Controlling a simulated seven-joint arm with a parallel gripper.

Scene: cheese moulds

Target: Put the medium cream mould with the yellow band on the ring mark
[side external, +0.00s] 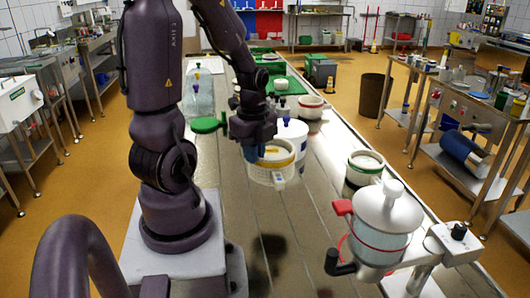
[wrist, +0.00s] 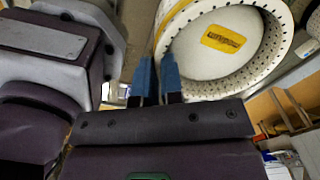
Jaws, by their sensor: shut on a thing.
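The cream mould with the yellow band (side external: 272,163) is in my gripper (side external: 250,155), above the bench in the side view. My blue fingers are shut on its left wall there. In the wrist view, my gripper (wrist: 158,65) has its two blue fingers close together at the wall of the mould (wrist: 265,80). Its perforated side, yellow band and a yellow label on its pale round face show. I cannot make out the ring mark in either view; the mould or arm may hide it.
A red-banded mould (side external: 310,107) stands farther back and a green-banded mould (side external: 365,166) at the right edge of the bench (side external: 305,215). A white container (side external: 293,132) is just behind the held mould. A lidded vessel (side external: 385,222) is at front right. The front middle bench is clear.

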